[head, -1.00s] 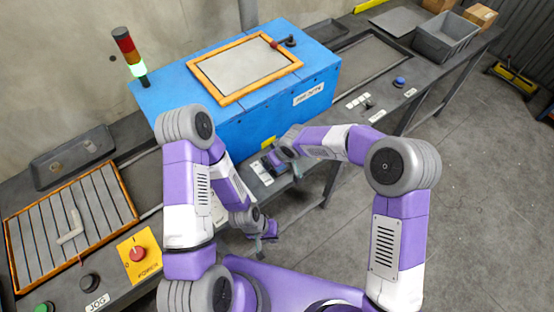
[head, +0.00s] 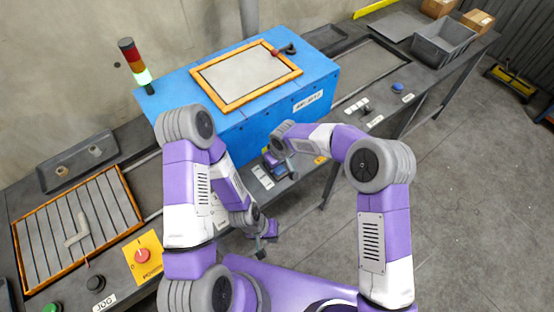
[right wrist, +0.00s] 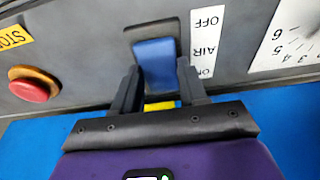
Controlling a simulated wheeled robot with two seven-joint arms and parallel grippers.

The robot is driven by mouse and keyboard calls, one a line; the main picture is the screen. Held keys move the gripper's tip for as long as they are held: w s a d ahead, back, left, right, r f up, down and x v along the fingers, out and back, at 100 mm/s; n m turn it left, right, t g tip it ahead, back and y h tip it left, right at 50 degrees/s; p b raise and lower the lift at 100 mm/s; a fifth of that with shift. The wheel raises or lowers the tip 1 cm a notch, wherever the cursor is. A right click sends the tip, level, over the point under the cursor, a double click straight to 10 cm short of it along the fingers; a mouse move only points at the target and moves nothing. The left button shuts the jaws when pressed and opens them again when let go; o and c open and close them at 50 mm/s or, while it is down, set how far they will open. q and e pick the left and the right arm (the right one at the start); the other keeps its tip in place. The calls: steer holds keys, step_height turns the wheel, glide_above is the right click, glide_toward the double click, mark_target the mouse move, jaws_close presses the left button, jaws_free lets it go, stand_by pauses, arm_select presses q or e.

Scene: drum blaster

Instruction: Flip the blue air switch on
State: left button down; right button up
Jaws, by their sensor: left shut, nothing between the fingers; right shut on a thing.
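The blue air switch (right wrist: 155,65) sits in a dark recess on the grey panel in the right wrist view. A white label beside it reads OFF at the top and AIR below; its lowest part is partly cut off by a finger. My right gripper (right wrist: 160,88) is shut on the switch, one finger at each side. In the head view my right gripper (head: 276,166) is at the front panel below the blue machine, and the switch is hidden there. My left gripper (head: 260,248) is shut and empty, hanging low in front of the bench.
A red stop button (right wrist: 33,84) is left of the switch, and a numbered dial plate (right wrist: 292,40) is to its right. The blue machine (head: 225,128) stands behind my arms. A yellow power panel (head: 143,254) is at the left. Open floor lies at the right.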

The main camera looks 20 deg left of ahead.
steer(key=shift+w+a+g+h+p, duration=0.2)
steer(key=shift+g+h+p, duration=0.3)
steer(key=shift+h, duration=0.2)
steer(key=o, duration=1.1)
steer(key=shift+c, duration=0.2)
steer(key=shift+r, duration=0.15)
steer(key=r, duration=0.7)
steer(key=shift+s+d+r+p, duration=0.15)
steer(key=shift+s+d+p, duration=0.05)
steer(key=shift+p, duration=0.1)
